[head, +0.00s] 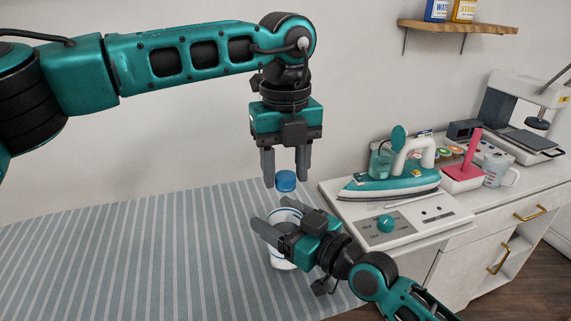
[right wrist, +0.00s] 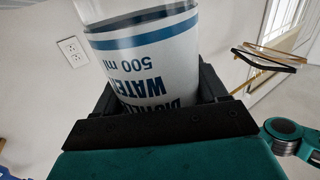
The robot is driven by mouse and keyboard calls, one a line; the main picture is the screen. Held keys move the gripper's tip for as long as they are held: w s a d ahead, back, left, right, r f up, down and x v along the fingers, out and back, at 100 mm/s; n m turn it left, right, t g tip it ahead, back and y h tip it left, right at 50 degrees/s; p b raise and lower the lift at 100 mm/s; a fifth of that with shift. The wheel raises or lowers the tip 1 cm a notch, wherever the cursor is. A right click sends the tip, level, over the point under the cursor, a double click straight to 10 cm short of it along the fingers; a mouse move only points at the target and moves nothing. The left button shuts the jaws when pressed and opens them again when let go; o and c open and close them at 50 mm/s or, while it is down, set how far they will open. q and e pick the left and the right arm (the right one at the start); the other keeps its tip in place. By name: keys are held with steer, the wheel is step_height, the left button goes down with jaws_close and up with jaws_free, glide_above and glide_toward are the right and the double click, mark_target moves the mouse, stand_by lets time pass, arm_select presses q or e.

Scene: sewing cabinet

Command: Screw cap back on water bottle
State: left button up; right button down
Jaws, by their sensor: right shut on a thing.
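The blue cap (head: 286,181) is between the fingertips of my left gripper (head: 287,177), which points straight down and appears shut on it. The water bottle (head: 283,254) is below the cap; its white label with blue bands also shows in the right wrist view (right wrist: 150,75), reading "500 ml". My right gripper (head: 265,226) is shut on the bottle from the right and front, around its label. The bottle's clear upper part is hard to make out in the head view, so I cannot tell whether the cap touches its neck.
The striped cloth (head: 130,255) to the left is bare. To the right, a teal and white iron (head: 392,180) stands on a white unit with a teal knob (head: 385,223). A shelf (head: 459,27) is above.

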arm_select(q)
jaws_close()
steer(key=m, duration=1)
steer(key=shift+m, duration=0.4)
steer(key=m, duration=1)
steer(key=shift+o, duration=1.4)
jaws_free()
steer(key=shift+r, duration=2.25)
